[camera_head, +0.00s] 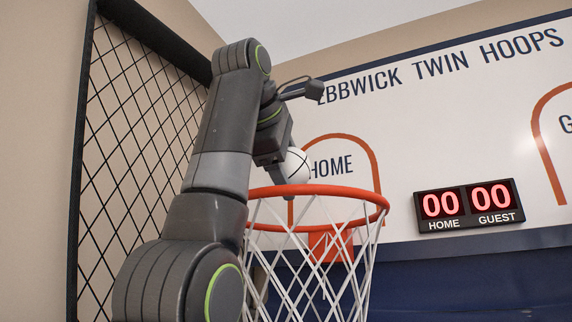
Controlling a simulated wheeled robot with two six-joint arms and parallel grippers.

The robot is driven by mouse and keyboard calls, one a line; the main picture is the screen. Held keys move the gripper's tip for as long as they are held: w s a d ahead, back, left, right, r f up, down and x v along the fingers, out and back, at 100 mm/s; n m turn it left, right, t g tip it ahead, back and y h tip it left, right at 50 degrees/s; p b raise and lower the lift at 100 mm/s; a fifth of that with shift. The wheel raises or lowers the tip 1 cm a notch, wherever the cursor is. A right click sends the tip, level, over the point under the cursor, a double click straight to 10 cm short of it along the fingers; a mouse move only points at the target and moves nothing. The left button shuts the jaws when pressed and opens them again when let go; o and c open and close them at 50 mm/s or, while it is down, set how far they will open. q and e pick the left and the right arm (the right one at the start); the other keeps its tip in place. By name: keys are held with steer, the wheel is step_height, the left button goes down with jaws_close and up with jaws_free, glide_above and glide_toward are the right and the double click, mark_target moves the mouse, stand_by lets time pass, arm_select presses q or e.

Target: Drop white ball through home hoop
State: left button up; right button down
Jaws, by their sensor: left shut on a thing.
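The home hoop (372,197) is an orange ring with a white net, in front of the backboard area marked HOME. My left gripper (284,172) is shut on the white ball, reaching over from the left; the arm hides part of the hoop's left side. The ball's left side is hidden by the gripper. My right gripper is not in view.
A black mesh side fence (130,130) stands close on the left of my arm. The white backboard (430,120) is behind the hoop. A scoreboard (469,205) reading 00 and 00 is to the right. Space right of the hoop looks free.

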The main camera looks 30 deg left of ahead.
arm_select(q)
steer(key=o, duration=1.1)
steer(key=shift+c, duration=0.2)
steer(key=p+v, duration=0.1)
steer(key=v, duration=1.6)
steer(key=shift+s, duration=0.2)
steer(key=shift+w+d, duration=0.15)
